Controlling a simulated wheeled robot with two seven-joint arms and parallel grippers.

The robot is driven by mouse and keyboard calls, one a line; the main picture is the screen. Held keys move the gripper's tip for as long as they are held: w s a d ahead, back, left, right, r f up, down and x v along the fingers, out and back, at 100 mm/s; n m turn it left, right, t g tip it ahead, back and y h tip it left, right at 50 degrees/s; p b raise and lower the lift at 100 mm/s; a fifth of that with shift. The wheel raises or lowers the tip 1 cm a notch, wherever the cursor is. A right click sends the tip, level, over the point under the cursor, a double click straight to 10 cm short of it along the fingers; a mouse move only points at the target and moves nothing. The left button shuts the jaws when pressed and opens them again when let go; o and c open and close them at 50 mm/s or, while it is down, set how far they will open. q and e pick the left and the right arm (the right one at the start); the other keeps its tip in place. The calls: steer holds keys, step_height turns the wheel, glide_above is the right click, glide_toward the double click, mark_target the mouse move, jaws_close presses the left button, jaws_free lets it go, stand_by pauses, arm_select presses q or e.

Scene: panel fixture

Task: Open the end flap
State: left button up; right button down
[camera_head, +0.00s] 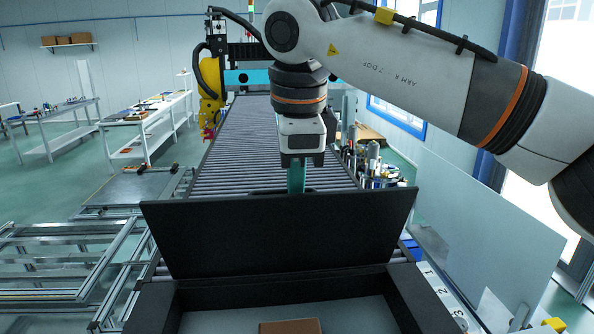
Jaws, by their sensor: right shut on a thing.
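The end flap (278,236) is a wide black panel standing up, tilted, at the far end of a black open box (424,300). My right gripper (296,188) comes down from above with teal fingers, at the middle of the flap's top edge. It is shut on the flap, and its fingertips are partly hidden behind the panel. My left gripper is not in view.
The box has a grey floor with a brown block (290,326) on it. A roller conveyor (220,165) runs away behind the flap. A clear panel (490,235) stands at right, metal parts (374,165) beside the conveyor, and an aluminium frame (70,255) at left.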

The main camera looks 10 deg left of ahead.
steer(key=w+a+f, duration=0.2)
steer(key=w+f, duration=0.1)
steer(key=w, duration=0.4)
steer(key=shift+w+p, duration=0.2)
steer(key=shift+p, duration=0.2)
steer(key=shift+a, duration=0.1)
steer(key=c, duration=1.8)
jaws_free()
steer(key=shift+o, duration=1.4)
steer(key=shift+w+a, duration=0.1)
steer(key=a+v, duration=0.1)
steer(key=v, duration=1.2)
steer(key=shift+w+d+r, duration=0.2)
steer(key=shift+d+r, duration=0.05)
steer(key=shift+d, duration=0.2)
